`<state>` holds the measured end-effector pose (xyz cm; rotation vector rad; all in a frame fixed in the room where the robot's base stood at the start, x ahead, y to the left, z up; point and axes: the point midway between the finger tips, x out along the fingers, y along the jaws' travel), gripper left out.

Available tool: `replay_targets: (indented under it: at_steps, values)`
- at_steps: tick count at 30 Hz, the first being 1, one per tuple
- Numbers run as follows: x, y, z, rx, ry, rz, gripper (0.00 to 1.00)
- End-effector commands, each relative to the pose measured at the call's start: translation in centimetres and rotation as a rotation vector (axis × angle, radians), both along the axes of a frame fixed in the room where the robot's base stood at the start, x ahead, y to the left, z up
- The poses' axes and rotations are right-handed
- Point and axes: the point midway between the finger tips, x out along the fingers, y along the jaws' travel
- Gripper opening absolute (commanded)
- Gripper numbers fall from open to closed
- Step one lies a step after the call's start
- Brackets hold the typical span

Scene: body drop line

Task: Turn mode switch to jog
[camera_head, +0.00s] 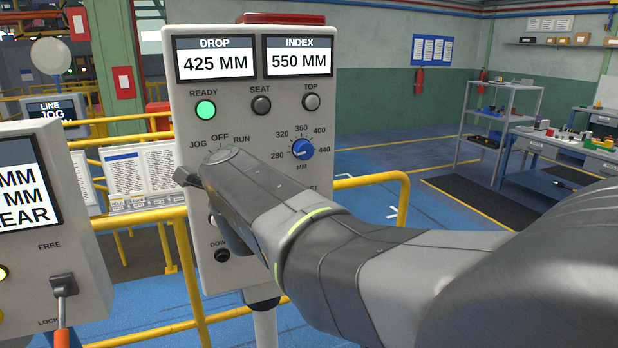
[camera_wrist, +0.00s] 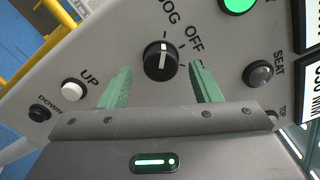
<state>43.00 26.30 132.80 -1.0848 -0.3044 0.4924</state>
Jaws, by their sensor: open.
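The mode switch (camera_wrist: 160,61) is a round black knob with a white pointer line in the wrist view. Its line lies along the direction of the JOG mark, with the OFF mark beside it. My gripper (camera_wrist: 161,72) is open, its two green fingers to either side of the knob with visible gaps. Whether the fingertips reach the knob's depth is unclear. In the head view my gripper (camera_head: 192,170) is in front of the control panel (camera_head: 180,120), below the JOG, OFF and RUN labels, and hides the knob.
A lit green READY lamp (camera_head: 206,110) and blue MM dial (camera_head: 302,149) sit near the switch. White UP (camera_wrist: 74,90) and black DOWN (camera_wrist: 40,113) buttons lie beside it. A second panel (camera_head: 85,240) stands left; yellow rails (camera_head: 390,182) run behind. A distant display (camera_head: 52,111) reads LINE JOG.

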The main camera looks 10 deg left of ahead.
Motion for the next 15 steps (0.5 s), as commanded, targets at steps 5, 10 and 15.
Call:
replay_targets:
  at_steps: [5, 10, 15]
  values:
    - [-2.4, -1.5, 0.4, 0.002, -0.002, 0.002, 0.57]
    - [-5.1, -3.1, 0.5, 0.004, -0.001, 0.001, 0.57]
    - [-7.5, -4.6, 0.5, 0.003, -0.002, 0.002, 0.57]
